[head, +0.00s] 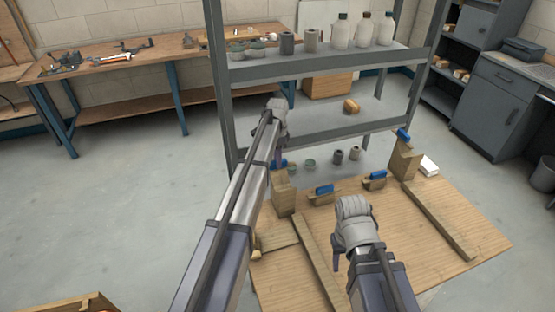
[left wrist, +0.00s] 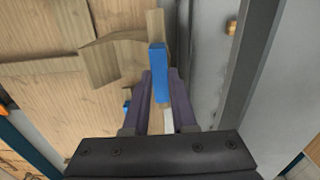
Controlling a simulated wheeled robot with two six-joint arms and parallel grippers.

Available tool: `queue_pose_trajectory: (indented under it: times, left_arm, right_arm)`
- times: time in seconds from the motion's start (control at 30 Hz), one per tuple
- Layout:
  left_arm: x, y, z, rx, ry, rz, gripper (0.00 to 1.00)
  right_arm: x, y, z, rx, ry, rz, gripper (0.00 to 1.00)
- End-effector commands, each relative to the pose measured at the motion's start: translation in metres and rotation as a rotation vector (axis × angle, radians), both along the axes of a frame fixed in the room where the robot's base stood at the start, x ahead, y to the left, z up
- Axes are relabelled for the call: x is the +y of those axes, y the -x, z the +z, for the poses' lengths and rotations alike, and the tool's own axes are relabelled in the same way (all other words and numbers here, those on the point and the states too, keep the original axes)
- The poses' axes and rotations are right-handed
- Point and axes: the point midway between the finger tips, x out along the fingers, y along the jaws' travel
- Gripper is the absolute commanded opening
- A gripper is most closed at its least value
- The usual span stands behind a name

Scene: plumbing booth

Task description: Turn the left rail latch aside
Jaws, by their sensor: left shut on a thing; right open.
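The left rail latch is a blue bar at the top of the left wooden post (head: 284,198). In the left wrist view the blue latch (left wrist: 158,72) stands between my two purple fingers. My left gripper (left wrist: 160,100) is shut on it. In the head view my left gripper (head: 278,157) reaches down over the post and hides part of the latch. My right gripper (head: 338,252) is open and empty, low over the wooden table (head: 400,255). A similar blue latch (head: 403,134) sits on the right wooden post (head: 403,162).
A grey metal shelf (head: 320,65) with bottles and jars stands just behind the table, close to my left gripper. Two wooden pieces with blue tops (head: 323,190) (head: 376,176) stand between the posts. Wooden rails (head: 440,220) run along the table. A workbench (head: 140,65) is at the back left.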

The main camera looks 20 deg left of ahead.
Motion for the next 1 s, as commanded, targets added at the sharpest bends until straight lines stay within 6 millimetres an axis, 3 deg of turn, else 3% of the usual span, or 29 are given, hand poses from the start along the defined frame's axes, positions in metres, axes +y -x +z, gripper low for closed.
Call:
queue_pose_trajectory:
  times: [0.47,0.5,0.7,0.77,1.0]
  left_arm:
    - [0.0,0.0001,0.0,0.0,0.0,-0.015,0.0]
    - [0.0,0.0001,0.0,0.0,0.0,-0.015,0.26]
    - [0.0,0.0001,0.0,0.0,0.0,-0.014,0.48]
    - [0.0,0.0,0.0,0.0,0.0,-0.014,0.55]
    - [0.0,0.0,0.0002,0.0,0.0,-0.014,0.55]
  right_arm:
    - [0.0,0.0,0.0,0.0,0.0,0.0,0.5]
    - [0.0,0.0,0.0,0.0,0.0,0.0,0.5]
    - [0.0,0.0,0.0,0.0,0.0,0.0,0.5]
    - [0.0,0.0,0.0,0.0,0.0,0.0,0.5]
    - [0.0,0.0,0.0002,0.0,0.0,0.0,0.5]
